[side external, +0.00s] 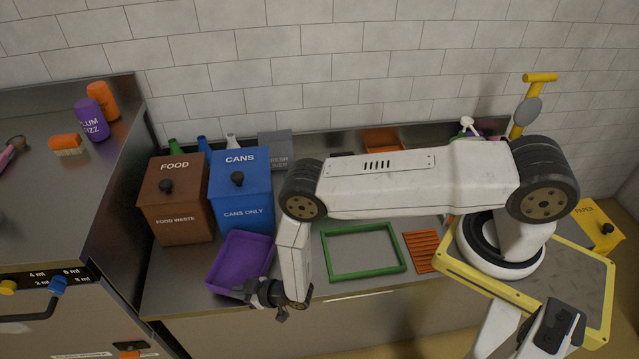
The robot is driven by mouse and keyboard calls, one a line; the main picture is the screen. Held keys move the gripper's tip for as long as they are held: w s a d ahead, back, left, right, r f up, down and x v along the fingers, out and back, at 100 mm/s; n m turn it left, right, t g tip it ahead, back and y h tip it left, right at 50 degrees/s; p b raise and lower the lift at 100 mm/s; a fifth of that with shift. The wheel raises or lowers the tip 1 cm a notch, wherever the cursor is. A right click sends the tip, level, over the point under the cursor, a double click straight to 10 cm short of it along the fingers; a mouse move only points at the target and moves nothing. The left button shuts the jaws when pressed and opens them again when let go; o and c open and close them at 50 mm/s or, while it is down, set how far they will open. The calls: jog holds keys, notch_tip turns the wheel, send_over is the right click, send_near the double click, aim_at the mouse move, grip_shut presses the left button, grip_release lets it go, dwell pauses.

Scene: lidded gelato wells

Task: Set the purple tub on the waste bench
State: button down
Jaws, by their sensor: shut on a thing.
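The purple tub (262,243) is an open, shallow rectangular container at the front of the lower steel bench (170,291), below the blue cans bin. My gripper (245,291) is at its front right corner, shut on the tub's rim. The jaws are small and dark here, and the exact grip is hard to see. The tub looks slightly skewed to the bench edge. I cannot tell whether its underside touches the bench or is a little above it.
The brown food bin (176,205) and blue cans bin (241,200) stand behind the tub. A green frame (325,252) and orange slatted mat (424,251) lie to the right. A higher counter (60,200) rises at left, holding a purple can (91,119).

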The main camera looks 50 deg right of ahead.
jog(key=shift+f, duration=0.95)
jog(key=shift+f, duration=0.1)
jog(key=c, duration=0.8)
grip_release()
jog(key=shift+s, duration=0.1)
jog(key=v, duration=1.2)
jog(key=shift+d, duration=0.1)
